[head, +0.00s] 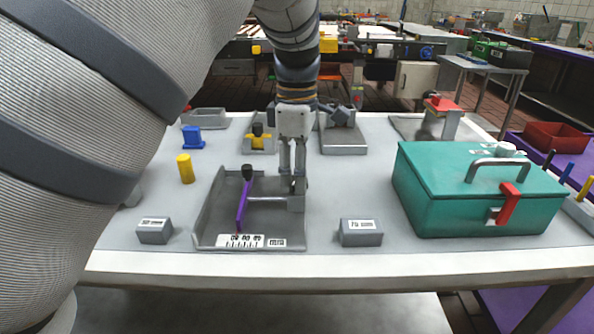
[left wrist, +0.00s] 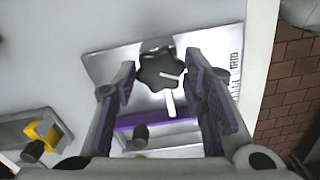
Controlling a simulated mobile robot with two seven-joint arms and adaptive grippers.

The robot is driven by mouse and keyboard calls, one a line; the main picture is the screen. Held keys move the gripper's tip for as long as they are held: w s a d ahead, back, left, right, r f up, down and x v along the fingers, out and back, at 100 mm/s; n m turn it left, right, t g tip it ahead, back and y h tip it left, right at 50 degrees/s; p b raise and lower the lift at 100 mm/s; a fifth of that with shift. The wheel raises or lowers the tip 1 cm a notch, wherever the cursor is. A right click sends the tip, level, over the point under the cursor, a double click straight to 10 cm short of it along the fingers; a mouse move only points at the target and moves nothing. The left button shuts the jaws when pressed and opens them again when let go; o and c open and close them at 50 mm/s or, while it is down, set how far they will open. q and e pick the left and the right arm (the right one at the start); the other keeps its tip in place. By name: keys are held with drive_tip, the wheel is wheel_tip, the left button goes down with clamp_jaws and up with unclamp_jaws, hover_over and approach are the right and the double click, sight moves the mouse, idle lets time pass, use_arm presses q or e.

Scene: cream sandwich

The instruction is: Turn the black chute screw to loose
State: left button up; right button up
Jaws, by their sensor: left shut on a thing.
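The black chute screw (left wrist: 160,68) is a star-shaped knob with a white line on it, seen from above in the left wrist view. It sits on a grey metal chute fixture (head: 208,215). My left gripper (head: 299,184) reaches down over the right side of the fixture. Its purple-padded fingers (left wrist: 160,82) stand on either side of the screw and are shut on it. In the head view the fingers largely hide the screw. A purple lever (head: 242,208) with a black end knob (head: 247,173) stands left of the gripper. My right gripper is not in view.
Grey labelled blocks stand left (head: 154,231) and right (head: 361,232) of the fixture. A teal box (head: 450,200) with a red latch fills the table's right. A yellow cylinder (head: 185,168) and blue piece (head: 192,137) stand at left. More fixtures stand behind.

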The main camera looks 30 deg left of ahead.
use_arm(q)
drive_tip(key=o, duration=1.2)
drive_tip(key=shift+f, duration=0.1)
drive_tip(key=shift+c, duration=0.2)
wheel_tip(320, 180, up, 12)
